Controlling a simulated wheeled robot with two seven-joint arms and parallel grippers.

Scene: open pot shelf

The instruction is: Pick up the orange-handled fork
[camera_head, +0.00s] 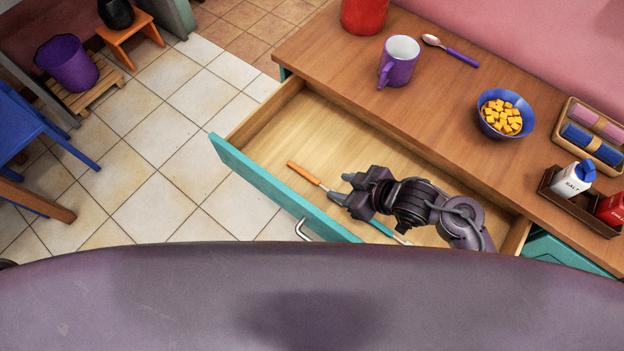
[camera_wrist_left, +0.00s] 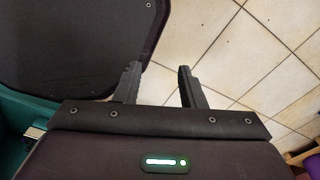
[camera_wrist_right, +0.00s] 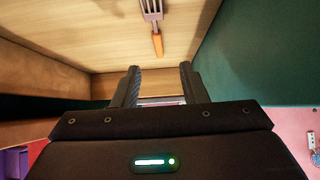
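The orange-handled fork (camera_head: 303,173) lies on the bottom of the open drawer (camera_head: 270,127) in the head view, near the teal front panel. In the right wrist view its tines point to the top edge and its orange handle (camera_wrist_right: 157,44) points toward my fingers. My right gripper (camera_head: 342,187) is inside the drawer area, just right of the fork, open and empty. Its two fingers (camera_wrist_right: 160,67) show apart in the right wrist view. My left gripper (camera_wrist_left: 160,69) is open and empty in the left wrist view, with tiled floor beyond. It is not in the head view.
A teal-handled utensil (camera_head: 381,229) lies partly hidden beneath my right gripper. The teal drawer front (camera_head: 265,180) and wooden side walls bound the space. On the counter stand a purple mug (camera_head: 397,65), a spoon (camera_head: 460,56), a blue bowl (camera_head: 492,124) and a salt shaker (camera_head: 571,181).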

